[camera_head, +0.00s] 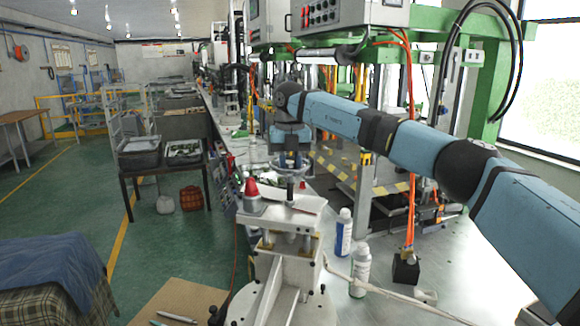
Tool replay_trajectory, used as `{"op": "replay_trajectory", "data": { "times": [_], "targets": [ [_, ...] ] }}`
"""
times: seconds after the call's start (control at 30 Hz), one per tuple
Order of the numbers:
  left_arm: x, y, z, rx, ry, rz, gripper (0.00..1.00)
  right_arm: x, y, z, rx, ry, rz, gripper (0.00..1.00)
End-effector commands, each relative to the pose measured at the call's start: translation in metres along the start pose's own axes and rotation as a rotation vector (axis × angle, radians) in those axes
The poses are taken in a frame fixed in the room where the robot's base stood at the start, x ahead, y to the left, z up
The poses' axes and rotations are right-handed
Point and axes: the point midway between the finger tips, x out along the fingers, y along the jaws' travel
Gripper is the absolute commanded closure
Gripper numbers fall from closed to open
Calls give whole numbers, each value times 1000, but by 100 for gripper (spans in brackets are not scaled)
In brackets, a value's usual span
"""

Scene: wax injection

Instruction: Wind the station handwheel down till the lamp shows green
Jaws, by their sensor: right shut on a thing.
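My right arm reaches in from the right, and its wrist bends down over the bench. I cannot pick out a lit green lamp. My left gripper is not in view.
White bottles, one (344,232) with a blue label and another (360,272), stand on the metal bench right of the station. A black block (405,270) with orange cables is further right. A green-framed machine stands behind my arm. The green floor at left has an open aisle.

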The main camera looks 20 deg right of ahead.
Motion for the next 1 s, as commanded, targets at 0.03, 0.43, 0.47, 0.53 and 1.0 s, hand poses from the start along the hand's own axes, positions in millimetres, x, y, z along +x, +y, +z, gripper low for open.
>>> {"op": "replay_trajectory", "data": {
  "times": [0.03,0.43,0.47,0.53,1.0],
  "targets": [
    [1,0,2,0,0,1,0,-1,0,0,45,-3,2,97],
    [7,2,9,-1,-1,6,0,-2,-1,0,425,-3,2,97],
    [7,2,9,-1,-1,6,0,-2,-1,0,454,-4,2,97],
    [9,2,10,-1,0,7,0,-2,-1,0,520,-4,3,97],
    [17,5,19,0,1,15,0,-1,-1,1,967,-4,4,97]
  ]
}}
